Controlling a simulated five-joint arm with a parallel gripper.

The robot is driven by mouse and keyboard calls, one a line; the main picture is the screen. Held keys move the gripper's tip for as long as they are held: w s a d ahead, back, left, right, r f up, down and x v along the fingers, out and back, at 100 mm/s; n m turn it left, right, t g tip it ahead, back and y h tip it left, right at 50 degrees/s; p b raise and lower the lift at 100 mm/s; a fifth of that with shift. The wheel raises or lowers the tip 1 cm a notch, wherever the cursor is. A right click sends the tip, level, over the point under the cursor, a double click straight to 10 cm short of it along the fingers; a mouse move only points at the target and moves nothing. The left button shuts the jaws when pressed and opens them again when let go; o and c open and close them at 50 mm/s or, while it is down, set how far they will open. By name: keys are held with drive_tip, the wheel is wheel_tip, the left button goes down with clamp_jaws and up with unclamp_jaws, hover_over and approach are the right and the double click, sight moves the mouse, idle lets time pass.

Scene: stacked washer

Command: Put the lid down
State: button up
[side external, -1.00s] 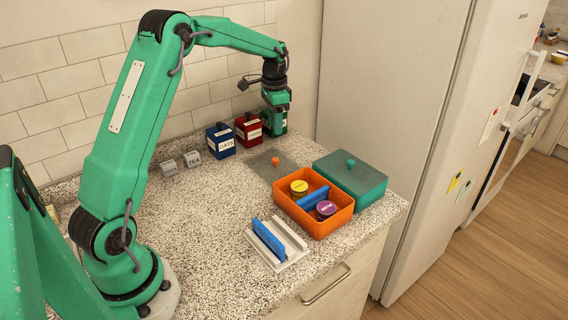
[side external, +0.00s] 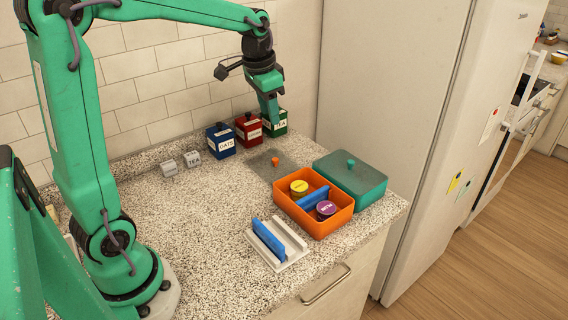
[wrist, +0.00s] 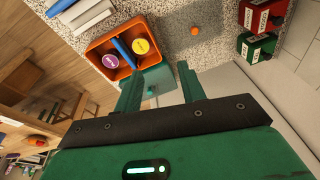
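My gripper (side external: 273,116) is high over the back of the counter, in front of the green canister in the side view. Its two fingers (wrist: 158,85) stand apart with nothing held between them. A grey see-through lid (side external: 262,166) with an orange knob (side external: 275,161) lies flat on the counter. The knob also shows in the wrist view (wrist: 195,30).
An orange divided bin (side external: 318,225) holds a yellow-topped and a purple-topped tin. A white holder (side external: 287,260) with a blue piece stands in front. The counter's middle is clear.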

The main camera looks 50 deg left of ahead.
drive_tip(key=s+d+n+t, duration=0.1)
drive_tip(key=s+d, duration=0.3)
drive_tip(key=s, duration=0.5)
drive_tip(key=s+d+n+t, duration=0.1)
drive_tip(key=s+d+t, duration=0.1)
drive_tip(key=s+d, duration=0.3)
drive_tip(key=s, duration=0.4)
drive_tip(key=shift+s, duration=0.25)
